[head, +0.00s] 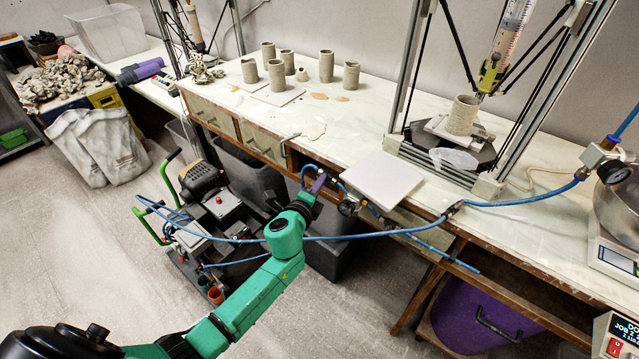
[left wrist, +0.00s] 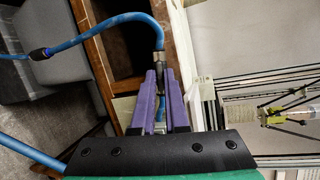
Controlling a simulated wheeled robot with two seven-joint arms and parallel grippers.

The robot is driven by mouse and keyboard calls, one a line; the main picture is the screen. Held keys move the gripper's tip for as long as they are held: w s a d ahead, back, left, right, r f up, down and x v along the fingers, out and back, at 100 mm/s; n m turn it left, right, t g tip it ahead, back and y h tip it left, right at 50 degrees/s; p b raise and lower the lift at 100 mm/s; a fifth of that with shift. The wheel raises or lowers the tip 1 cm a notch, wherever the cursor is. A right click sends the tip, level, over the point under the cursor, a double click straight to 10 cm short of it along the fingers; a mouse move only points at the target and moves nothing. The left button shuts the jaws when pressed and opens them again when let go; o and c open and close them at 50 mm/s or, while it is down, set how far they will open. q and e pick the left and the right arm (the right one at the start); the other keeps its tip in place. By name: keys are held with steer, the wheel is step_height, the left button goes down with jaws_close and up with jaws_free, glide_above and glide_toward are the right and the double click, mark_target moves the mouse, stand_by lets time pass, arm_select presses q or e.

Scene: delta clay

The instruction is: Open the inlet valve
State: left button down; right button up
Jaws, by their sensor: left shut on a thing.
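My left gripper (head: 319,183) has purple fingers and is at the front edge of the workbench, beside the blue air line. In the left wrist view, its fingers (left wrist: 160,100) are shut on a small metal fitting (left wrist: 159,62) at the end of the blue hose, which appears to be the inlet valve. The fingers hide most of the valve, so I cannot tell its handle's angle. A round dark gauge (head: 348,207) hangs just right of the gripper. My right gripper is not in view.
The blue hose (head: 380,234) runs across in front of the bench to a second gauge and fitting (head: 594,156) at the right. A white board (head: 383,180) lies at the bench edge. Clay cylinders (head: 326,66) stand behind. A compressor (head: 205,215) sits on the floor.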

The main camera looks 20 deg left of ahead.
arm_select(q)
steer(key=c, duration=0.9)
jaws_free()
steer(key=shift+a, duration=0.1)
steer(key=v, duration=1.4)
steer(key=shift+s+b, duration=0.25)
steer(key=shift+b, duration=0.1)
